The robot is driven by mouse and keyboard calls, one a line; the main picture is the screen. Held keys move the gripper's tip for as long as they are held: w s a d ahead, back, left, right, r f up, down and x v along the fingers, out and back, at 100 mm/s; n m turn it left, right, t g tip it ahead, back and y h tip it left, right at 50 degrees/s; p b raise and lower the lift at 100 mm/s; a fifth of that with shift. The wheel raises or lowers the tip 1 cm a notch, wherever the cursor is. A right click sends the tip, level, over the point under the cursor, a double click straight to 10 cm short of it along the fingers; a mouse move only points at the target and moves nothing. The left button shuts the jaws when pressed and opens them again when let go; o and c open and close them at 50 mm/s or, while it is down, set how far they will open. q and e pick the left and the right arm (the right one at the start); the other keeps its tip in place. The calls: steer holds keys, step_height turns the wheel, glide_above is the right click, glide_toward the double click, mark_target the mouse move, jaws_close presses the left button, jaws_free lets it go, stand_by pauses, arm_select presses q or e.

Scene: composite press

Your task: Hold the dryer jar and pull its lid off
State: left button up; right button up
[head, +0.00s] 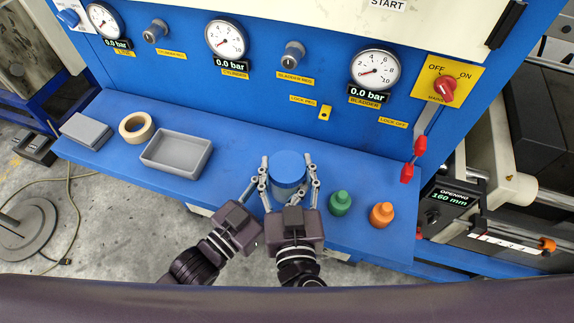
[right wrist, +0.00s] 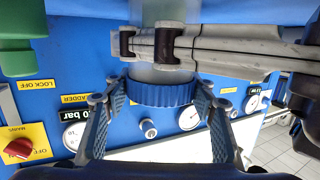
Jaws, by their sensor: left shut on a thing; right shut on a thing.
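The dryer jar's round blue lid (head: 288,165) is seen from above at the front of the blue shelf and hides most of the jar. In the right wrist view the ribbed lid (right wrist: 160,93) sits against the pale, translucent jar (right wrist: 158,74), with no clear gap between them. My right gripper (head: 289,180) is shut on the lid, one finger on each side of it. My left gripper (head: 258,190) comes in from the left, lower down, and is shut on the jar body; its fingers cross the jar in the right wrist view (right wrist: 160,45).
The blue shelf (head: 235,145) also holds a grey tray (head: 177,153), a tape roll (head: 136,127) and a grey box (head: 86,131) at left. A green bottle (head: 340,203) and an orange bottle (head: 382,214) stand close at right. The gauge panel rises behind.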

steer(key=shift+r, duration=0.15)
steer(key=shift+c, duration=0.2)
steer(key=shift+r, duration=0.95)
steer(key=shift+o, duration=0.2)
steer(key=shift+r, duration=0.1)
